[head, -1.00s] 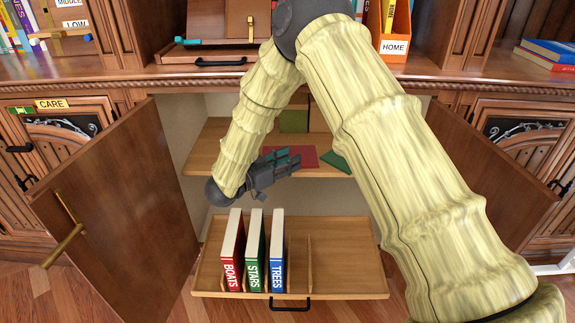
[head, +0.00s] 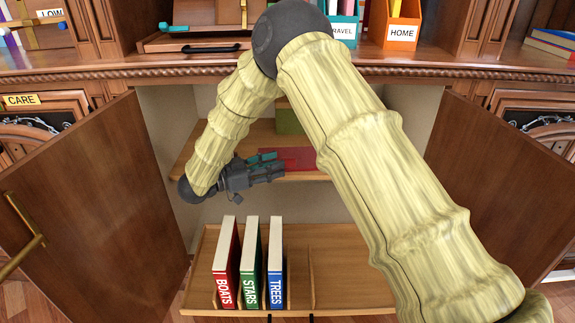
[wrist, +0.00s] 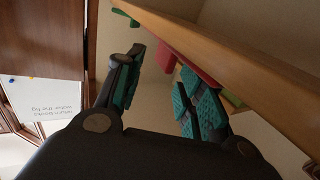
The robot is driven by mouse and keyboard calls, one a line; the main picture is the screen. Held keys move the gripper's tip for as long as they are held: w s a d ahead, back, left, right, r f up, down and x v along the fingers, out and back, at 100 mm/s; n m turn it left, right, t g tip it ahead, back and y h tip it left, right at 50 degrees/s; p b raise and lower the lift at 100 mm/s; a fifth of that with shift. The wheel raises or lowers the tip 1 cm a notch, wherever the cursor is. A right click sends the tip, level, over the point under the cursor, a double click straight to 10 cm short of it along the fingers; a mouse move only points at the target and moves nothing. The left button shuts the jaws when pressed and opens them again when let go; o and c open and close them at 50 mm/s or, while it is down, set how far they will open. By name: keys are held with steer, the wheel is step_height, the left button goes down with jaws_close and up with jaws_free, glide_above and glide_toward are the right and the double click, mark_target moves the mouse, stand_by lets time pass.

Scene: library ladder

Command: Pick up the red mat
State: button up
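The red mat (head: 300,156) lies flat on the cabinet's middle shelf, at its front edge; my arm hides its right part in the head view. It also shows in the wrist view (wrist: 199,70), just beyond the fingertips, partly behind the right-hand finger. My gripper (head: 276,165) is at the shelf's front edge by the mat's left part. In the wrist view my gripper (wrist: 163,78) has its two teal-padded fingers apart, with nothing seen held between them. Whether a finger touches the mat, I cannot tell.
The wooden shelf (head: 200,150) has a green box (head: 288,121) at the back. Below, a pulled-out tray (head: 345,270) holds red, green and blue books. Open doors stand at left (head: 95,190) and right (head: 495,175). A green item (wrist: 124,15) shows along the shelf.

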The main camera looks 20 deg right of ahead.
mark_target(289, 161)
steer(key=shift+w+d+r, duration=0.1)
steer(key=shift+d+r, duration=0.15)
steer(key=shift+d, duration=0.5)
steer(key=d+b, duration=0.2)
steer(key=d, duration=0.1)
steer(key=d+b, duration=0.1)
steer(key=shift+w+d+f, duration=0.2)
steer(key=shift+w+d, duration=0.2)
steer(key=shift+w+d+r, duration=0.1)
steer(key=shift+d+r, duration=0.05)
steer(key=shift+d, duration=0.4)
jaws_close()
